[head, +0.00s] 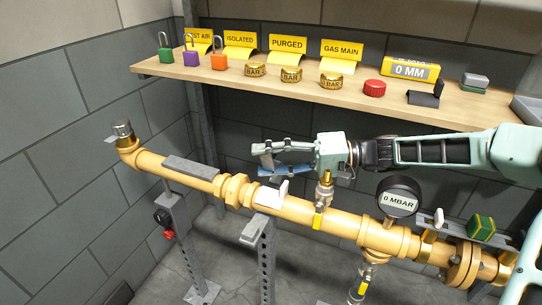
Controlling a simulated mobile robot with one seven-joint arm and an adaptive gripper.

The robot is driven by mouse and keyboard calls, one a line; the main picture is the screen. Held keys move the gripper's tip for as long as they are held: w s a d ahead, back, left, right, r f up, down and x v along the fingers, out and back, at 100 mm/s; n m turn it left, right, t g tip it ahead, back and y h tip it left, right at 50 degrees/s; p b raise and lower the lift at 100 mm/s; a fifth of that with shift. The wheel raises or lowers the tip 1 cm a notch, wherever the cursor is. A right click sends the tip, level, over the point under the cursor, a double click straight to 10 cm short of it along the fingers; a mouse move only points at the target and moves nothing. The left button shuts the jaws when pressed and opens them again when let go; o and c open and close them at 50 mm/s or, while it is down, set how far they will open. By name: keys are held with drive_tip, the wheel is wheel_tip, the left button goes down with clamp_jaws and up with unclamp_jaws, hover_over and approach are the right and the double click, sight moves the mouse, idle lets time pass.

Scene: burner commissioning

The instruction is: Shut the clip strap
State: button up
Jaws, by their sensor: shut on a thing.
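My gripper (266,160) reaches in from the right above the pipe (320,212). It is shut on a slim blue piece (286,171), partly hidden by the fingers. Below it, a pale clip (269,198) with a raised tab sits on the pipe, above a perforated post. The gripper appears apart from this clip. A second pale raised tab (438,219) stands near the flange at the right. I cannot tell for certain which of these is the clip strap, or whether the blue piece belongs to it.
A brass valve (325,191) and a gauge (398,198) reading 0 MBAR rise from the pipe. A green and yellow block (481,228) sits at the right. The shelf (215,80) behind holds padlocks, tags and caps.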

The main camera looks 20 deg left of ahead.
drive_tip(key=shift+s+f+n, duration=0.1)
drive_tip(key=shift+s+n, duration=0.3)
drive_tip(key=shift+n, duration=0.1)
drive_tip(key=shift+a, duration=0.1)
